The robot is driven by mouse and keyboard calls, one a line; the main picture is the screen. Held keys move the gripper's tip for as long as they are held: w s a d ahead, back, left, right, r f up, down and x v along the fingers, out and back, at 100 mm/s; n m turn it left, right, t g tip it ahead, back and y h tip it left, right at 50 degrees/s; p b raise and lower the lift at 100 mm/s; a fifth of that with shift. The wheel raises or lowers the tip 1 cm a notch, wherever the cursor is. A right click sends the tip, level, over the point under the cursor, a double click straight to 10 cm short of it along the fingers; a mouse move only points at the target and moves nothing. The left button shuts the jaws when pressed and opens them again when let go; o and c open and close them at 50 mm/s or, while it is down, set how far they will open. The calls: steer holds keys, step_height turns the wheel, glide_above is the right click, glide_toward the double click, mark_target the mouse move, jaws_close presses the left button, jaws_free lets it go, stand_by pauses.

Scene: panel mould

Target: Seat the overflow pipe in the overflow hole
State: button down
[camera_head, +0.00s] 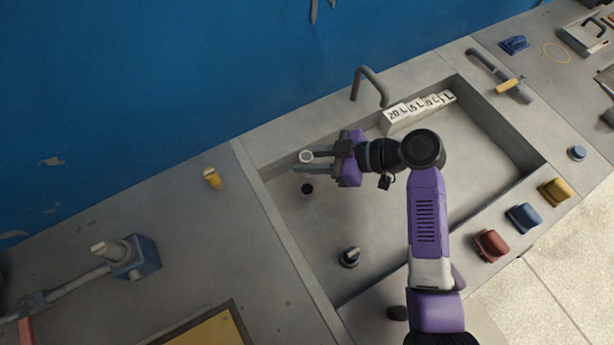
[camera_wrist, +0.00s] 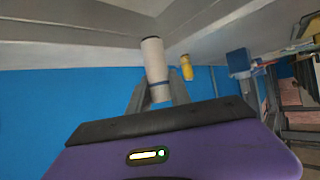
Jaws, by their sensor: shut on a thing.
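The overflow pipe is a pale, upright tube with an open round top (camera_head: 306,156). My gripper (camera_head: 311,162) is shut on it, near the left end of the sunken grey basin. In the wrist view the pipe (camera_wrist: 154,62) stands between the two fingers, with a thin dark bluish band low on it. A small dark round opening (camera_head: 307,188), which looks like the overflow hole, lies in the basin floor just below the pipe in the head view. The pipe appears above the floor and apart from the opening. The wrist view does not clearly show the opening.
The basin (camera_head: 258,179) has raised walls. A black knob-like piece (camera_head: 349,257) stands on its floor. A bent grey spout (camera_head: 370,84) and a stepped block with litre marks (camera_head: 418,109) are at the back. A yellow cylinder (camera_head: 212,178) stands left of the basin.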

step_height(320, 180, down, 11)
steer(key=shift+r, duration=0.2)
steer(key=shift+f, duration=0.2)
steer(key=c, duration=1.2)
jaws_free()
steer(key=shift+r, duration=0.1)
steer(key=shift+r, duration=0.1)
steer(key=b+v, duration=0.2)
steer(key=v, duration=1)
